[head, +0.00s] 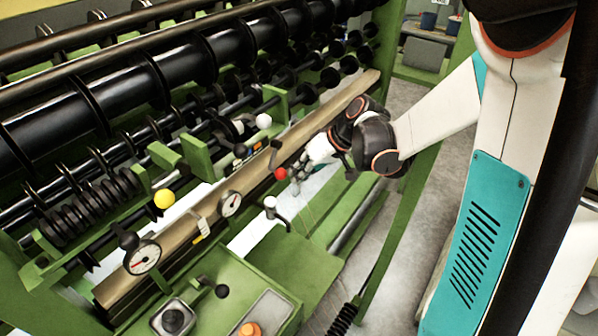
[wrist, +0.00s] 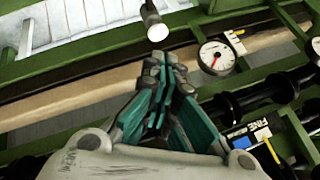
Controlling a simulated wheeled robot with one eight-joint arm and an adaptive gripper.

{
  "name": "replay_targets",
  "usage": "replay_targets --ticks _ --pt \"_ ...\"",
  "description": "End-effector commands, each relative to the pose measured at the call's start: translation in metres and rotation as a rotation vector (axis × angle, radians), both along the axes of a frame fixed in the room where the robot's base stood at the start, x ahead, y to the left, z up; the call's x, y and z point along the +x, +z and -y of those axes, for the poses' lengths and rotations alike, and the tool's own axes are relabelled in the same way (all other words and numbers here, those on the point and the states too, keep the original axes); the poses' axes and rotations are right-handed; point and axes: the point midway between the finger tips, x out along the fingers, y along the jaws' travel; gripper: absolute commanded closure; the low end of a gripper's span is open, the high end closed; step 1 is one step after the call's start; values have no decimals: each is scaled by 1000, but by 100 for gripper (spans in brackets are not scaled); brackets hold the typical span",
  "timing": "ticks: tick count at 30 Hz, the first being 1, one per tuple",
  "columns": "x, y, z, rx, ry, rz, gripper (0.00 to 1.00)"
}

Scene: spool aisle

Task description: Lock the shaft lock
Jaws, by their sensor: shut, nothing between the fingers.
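No label marks the shaft lock, so I cannot tell which handle it is. My gripper (head: 297,184) is over the front of the green machine, and its fingers are closed together with nothing between them in the wrist view (wrist: 160,75). A red ball knob (head: 281,173) on a dark lever is right beside my fingers; I cannot tell whether they touch. A white-capped handle (head: 270,201) stands below and left of my gripper. In the wrist view a white-ended handle (wrist: 157,30) is just beyond the fingertips, apart from them.
A yellow ball knob (head: 164,199) and a white ball knob (head: 264,121) stand along the rail. Two dial gauges, a large one (head: 142,257) and a smaller one (head: 230,203), sit on the tan beam. Black rollers fill the back. An orange button (head: 249,329) is at the front.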

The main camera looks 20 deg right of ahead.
Motion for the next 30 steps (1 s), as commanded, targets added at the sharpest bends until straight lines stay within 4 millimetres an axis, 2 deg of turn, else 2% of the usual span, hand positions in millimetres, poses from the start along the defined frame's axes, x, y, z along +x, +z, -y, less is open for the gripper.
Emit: replay_targets --ticks 15,24,30 --pt "-9 6 -12 6 1 -4 100" --pt "-11 9 -15 222 1 -160 100" --pt "-14 13 -19 214 2 -155 100"
